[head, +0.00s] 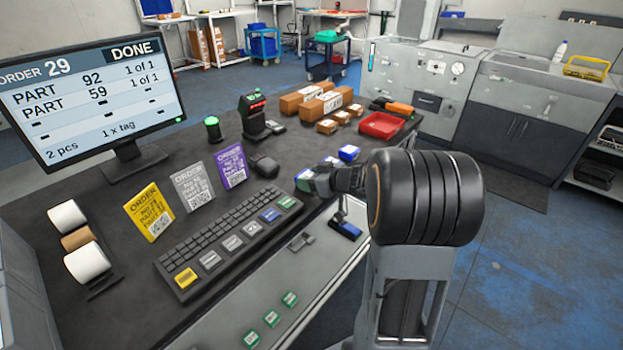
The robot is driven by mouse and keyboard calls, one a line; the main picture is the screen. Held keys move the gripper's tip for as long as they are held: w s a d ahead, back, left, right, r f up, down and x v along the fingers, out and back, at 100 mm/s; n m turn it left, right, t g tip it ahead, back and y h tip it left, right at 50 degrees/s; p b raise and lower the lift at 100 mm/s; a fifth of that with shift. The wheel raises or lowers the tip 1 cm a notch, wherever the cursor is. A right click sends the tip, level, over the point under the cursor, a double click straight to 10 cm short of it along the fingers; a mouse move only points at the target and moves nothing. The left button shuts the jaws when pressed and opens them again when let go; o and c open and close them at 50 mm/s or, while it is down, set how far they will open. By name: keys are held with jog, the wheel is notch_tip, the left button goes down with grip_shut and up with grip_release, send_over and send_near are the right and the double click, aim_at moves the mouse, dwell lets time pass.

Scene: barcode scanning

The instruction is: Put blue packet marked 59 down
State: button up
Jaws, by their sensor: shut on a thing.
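My gripper (320,182) is low over the right front part of the dark desk, and its fingers are small and partly hidden by my own arm. It is shut on a small blue packet (303,179) with a pale label, at the fingertips. The number on it is too small to read. I cannot tell whether the packet touches the desk. Another small blue and white packet (349,152) lies on the desk just behind my gripper.
The monitor (95,95) shows order 29, parts 92 and 59, and DONE. A keyboard (225,237), order cards (192,187), a scanner (254,117), brown boxes (325,103) and a red tray (382,125) stand on the desk. A blue-black item (346,229) is at its front edge.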

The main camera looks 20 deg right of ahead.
jog(key=shift+f, duration=0.25)
jog(key=o, duration=1)
jog(key=shift+f+b, duration=0.1)
jog(key=shift+b, duration=0.55)
